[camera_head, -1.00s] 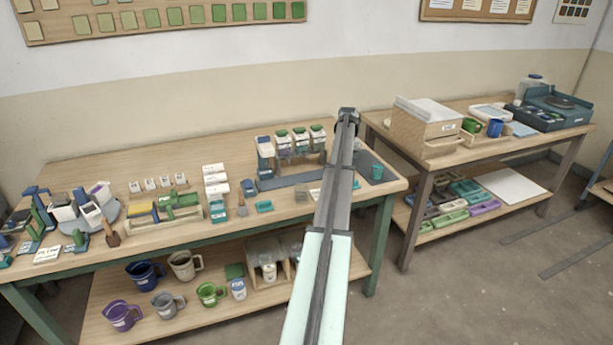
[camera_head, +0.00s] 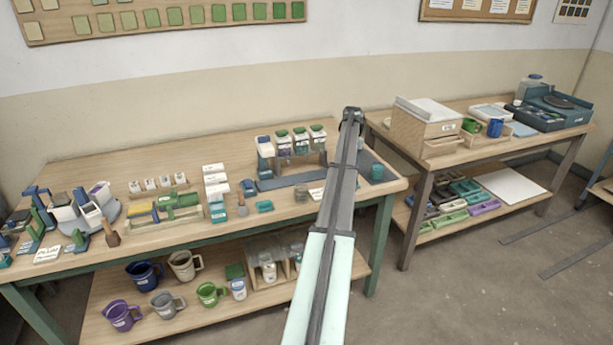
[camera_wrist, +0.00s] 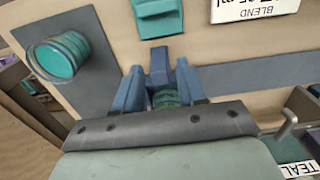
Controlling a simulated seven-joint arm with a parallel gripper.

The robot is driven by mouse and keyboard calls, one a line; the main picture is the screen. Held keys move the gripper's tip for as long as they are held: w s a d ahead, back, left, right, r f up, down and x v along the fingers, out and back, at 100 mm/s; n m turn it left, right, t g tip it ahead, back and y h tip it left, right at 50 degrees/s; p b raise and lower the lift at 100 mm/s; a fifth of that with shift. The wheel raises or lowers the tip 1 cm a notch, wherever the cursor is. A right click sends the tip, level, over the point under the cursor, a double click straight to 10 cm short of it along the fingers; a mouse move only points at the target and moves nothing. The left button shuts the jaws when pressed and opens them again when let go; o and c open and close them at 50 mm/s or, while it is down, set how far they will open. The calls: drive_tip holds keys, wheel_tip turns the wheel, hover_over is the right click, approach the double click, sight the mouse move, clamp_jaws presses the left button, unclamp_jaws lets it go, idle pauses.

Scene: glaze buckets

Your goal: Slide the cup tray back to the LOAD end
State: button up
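My gripper (camera_wrist: 163,80) shows in the wrist view as two blue-grey fingers, spread apart and pointing down to the table. A narrow dark-blue upright piece (camera_wrist: 161,63), which looks like part of the cup tray, stands between or just past their tips. I cannot tell whether the fingers touch it. A small green thing shows between the fingers, partly hidden. The slate-blue rail (camera_wrist: 262,70) runs right from there; in the head view the rail (camera_head: 270,184) lies under the dispensers. The head view hides the fingertips and the tray behind my arm.
A teal cup (camera_wrist: 62,56) stands on a dark mat (camera_wrist: 95,75) beside the gripper; the cup also shows in the head view (camera_head: 376,173). A teal box (camera_wrist: 158,17) and a "BLEND" card (camera_wrist: 250,8) lie near the rail. White-and-green dispensers (camera_head: 300,140) stand over it.

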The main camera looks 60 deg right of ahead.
drive_tip(key=shift+r, duration=3.55)
drive_tip(key=shift+f, duration=0.1)
